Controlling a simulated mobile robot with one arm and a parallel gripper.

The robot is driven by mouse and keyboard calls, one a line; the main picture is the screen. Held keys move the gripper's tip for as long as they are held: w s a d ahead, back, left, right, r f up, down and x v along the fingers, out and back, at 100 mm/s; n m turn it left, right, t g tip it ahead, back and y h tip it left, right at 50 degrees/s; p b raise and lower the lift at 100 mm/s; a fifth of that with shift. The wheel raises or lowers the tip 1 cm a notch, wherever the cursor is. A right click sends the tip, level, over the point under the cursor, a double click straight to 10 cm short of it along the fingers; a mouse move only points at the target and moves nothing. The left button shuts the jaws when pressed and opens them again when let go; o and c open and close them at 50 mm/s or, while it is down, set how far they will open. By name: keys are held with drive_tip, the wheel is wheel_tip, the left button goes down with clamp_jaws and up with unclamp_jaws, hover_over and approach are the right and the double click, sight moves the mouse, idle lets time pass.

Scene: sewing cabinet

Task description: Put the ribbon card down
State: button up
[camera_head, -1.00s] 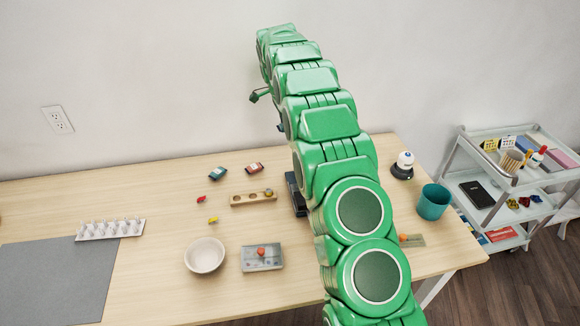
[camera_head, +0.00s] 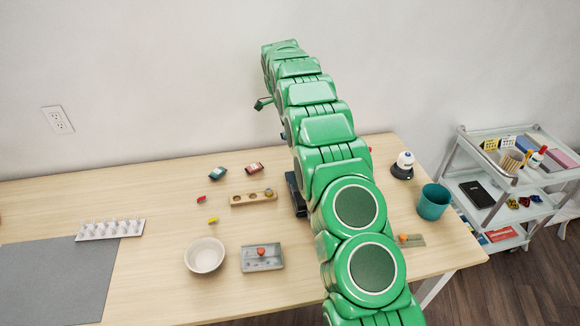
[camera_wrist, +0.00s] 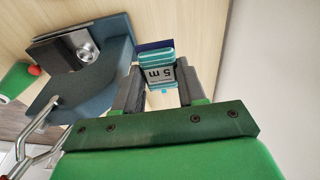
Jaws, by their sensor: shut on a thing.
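In the wrist view, my gripper (camera_wrist: 161,84) is shut on the ribbon card (camera_wrist: 159,62), a small teal, white and dark blue piece marked "5 m". The card sits between the two grey fingers and sticks out past their tips. Pale wood lies beyond it; I cannot tell how far the card is above that surface. In the head view, my green arm reaches up and away over the table (camera_head: 150,270) and hides the card and the gripper's fingers.
In the wrist view, a blue-grey object with a dark and silver part (camera_wrist: 75,50) lies left of my gripper. In the head view, a white bowl (camera_head: 205,256), a grey tray (camera_head: 262,266), a wooden holder (camera_head: 240,199) and a teal cup (camera_head: 433,203) stand on the table. A cart (camera_head: 500,175) stands right.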

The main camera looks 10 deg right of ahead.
sight(291, 165)
wheel_tip(291, 165, down, 14)
drive_tip(key=shift+r, duration=0.25)
idle(0.5)
drive_tip(key=shift+f, duration=0.15)
drive_tip(key=o, duration=1)
drive_tip(key=shift+r, duration=0.2)
drive_tip(key=r, duration=0.4)
drive_tip(key=a+r, duration=0.1)
drive_tip(key=r, duration=0.6)
drive_tip(key=shift+a+r, duration=0.4)
drive_tip(key=shift+o, duration=0.4)
